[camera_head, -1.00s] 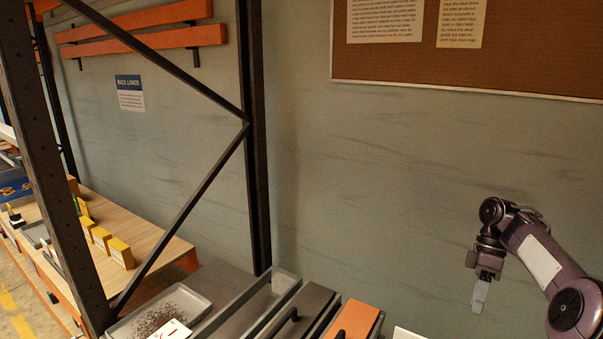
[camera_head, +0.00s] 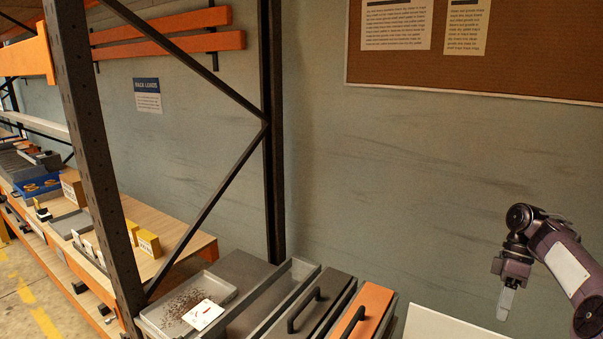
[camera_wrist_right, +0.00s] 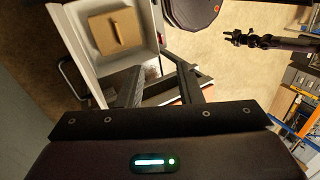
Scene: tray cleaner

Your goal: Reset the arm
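My right arm is raised at the right of the head view, with its gripper (camera_head: 506,302) pointing down in front of the bare wall. In the head view only one pale finger shows, from the side. In the right wrist view, two dark fingers (camera_wrist_right: 155,75) stand with a gap between them, and nothing appears held. A dark arm with a small gripper (camera_wrist_right: 233,38) shows at the upper right of the wrist view, apparently my left one. It is too small to tell its jaw state, and it is outside the head view.
A grey tray (camera_head: 226,293) with dark debris and a white card (camera_head: 203,314) sits at the bench's left. Dark and orange handled units (camera_head: 369,305) stand beside it. A rack post (camera_head: 95,160) rises at left. A pale bin (camera_wrist_right: 88,62) holding a cardboard box (camera_wrist_right: 117,30) shows in the wrist view.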

